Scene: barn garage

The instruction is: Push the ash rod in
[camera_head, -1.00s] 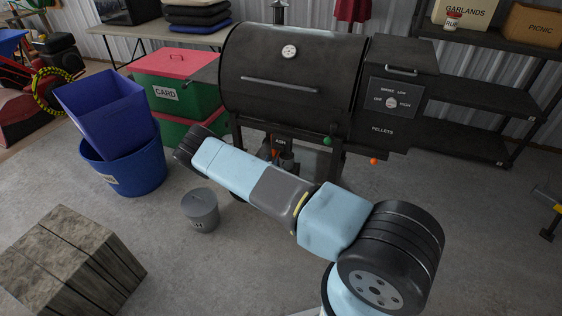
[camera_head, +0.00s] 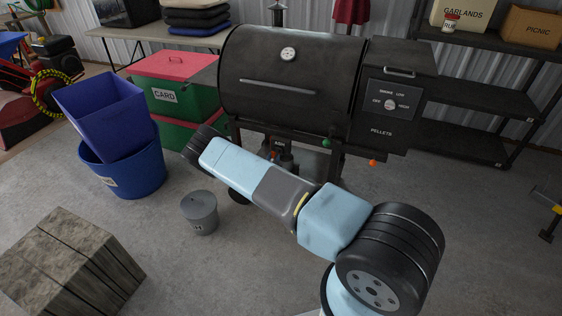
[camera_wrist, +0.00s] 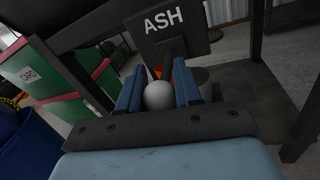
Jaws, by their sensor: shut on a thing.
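The ash rod's orange end (camera_wrist: 157,71) shows in small part between my fingertips in the wrist view, under the black plate marked ASH (camera_wrist: 172,30). My gripper (camera_wrist: 158,74) is shut on it with a blue-grey finger on each side. A rounded pale grey thing sits between the fingers and hides most of the rod's end. I cannot tell what it belongs to. In the head view the ASH plate (camera_head: 280,143) hangs under the black grill (camera_head: 290,85); my arm hides most of that spot. How far out the rod stands is hidden.
Grill legs stand on both sides of my gripper, one on the right (camera_wrist: 254,30). A lidded grey bucket (camera_head: 199,212) stands on the floor at the left front. Green CARD boxes (camera_head: 185,98) and blue tubs (camera_head: 125,170) are further left.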

